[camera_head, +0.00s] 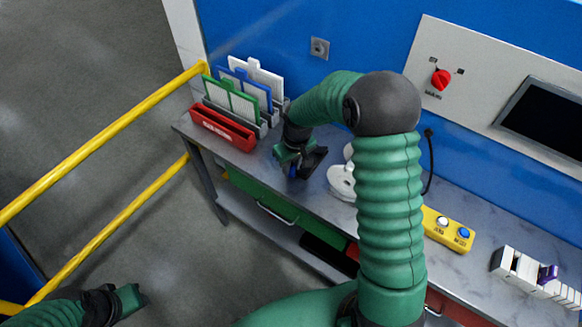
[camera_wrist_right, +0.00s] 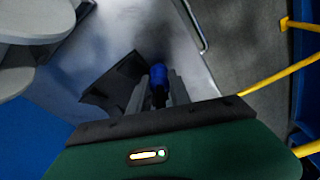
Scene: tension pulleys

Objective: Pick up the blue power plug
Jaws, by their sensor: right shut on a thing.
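The blue power plug (camera_wrist_right: 158,80) is between the two grey fingers of my right gripper (camera_wrist_right: 157,92) in the right wrist view. The fingers are shut on it, and its lower part is dark. In the head view, my right gripper (camera_head: 298,163) is over the left part of the grey worktable (camera_head: 316,207), and only a small bit of blue shows there. I cannot tell how far the plug is above the tabletop. My left gripper (camera_head: 130,298) is at the lower left, away from the table, and its fingers are too unclear to judge.
White round pulleys (camera_head: 342,180) stand right of my right gripper, partly behind my arm. A red bin (camera_head: 222,128) and a rack of coloured panels (camera_head: 240,92) stand at the table's left end. A yellow button box (camera_head: 446,228) is farther right. Yellow rails (camera_head: 105,135) run along the left.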

